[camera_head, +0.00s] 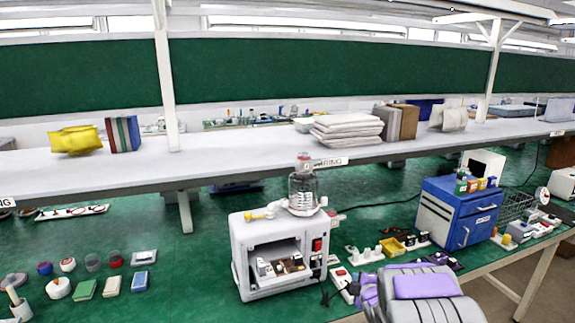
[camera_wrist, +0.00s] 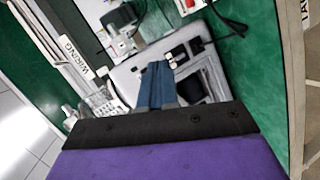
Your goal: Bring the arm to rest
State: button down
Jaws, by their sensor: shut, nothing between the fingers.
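My gripper (camera_wrist: 156,82) shows in the wrist view as two blue fingers pressed together, with nothing between them. It points toward a white device (camera_wrist: 130,75) with dark parts; I cannot tell how far apart they are. In the head view my grey and purple arm is folded low at the lower right, and the fingertips cannot be made out. Left of the arm, a white box-shaped machine (camera_head: 241,262) stands on the green surface, with an open front bay and a red switch. A clear canister (camera_head: 303,190) stands upright on top of it.
A blue drawer cabinet (camera_head: 460,213) stands to the right, near a wire basket (camera_head: 514,207). Power strips (camera_head: 365,256) and a yellow bin (camera_head: 391,247) lie between it and the machine. Small jars and pads (camera_head: 112,285) lie at left. A long white shelf (camera_head: 240,146) runs behind.

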jog(key=s+r+m+g+h, duration=0.2)
jog(key=s+r+m+g, duration=0.25)
jog(key=s, duration=0.55)
jog(key=s+r+m+g+h, duration=0.1)
jog(key=s+r+m+g, duration=0.3)
jog(key=s, duration=0.6)
jog(key=s+a+r+m+g, duration=0.1)
jog(key=s+a+m+g, duration=0.1)
jog(key=s, duration=0.9)
jog(key=s+a+m+g+y, duration=0.1)
jog(key=s+a+m+g, duration=0.1)
jog(key=s, duration=0.9)
jog(key=s+a+r+m+g+y, duration=0.1)
jog(key=s+a+m+g, duration=0.2)
jog(key=s, duration=0.9)
jog(key=shift+a+r+m, duration=0.3)
jog(key=shift+a+m, duration=0.05)
jog(key=shift+a, duration=0.4)
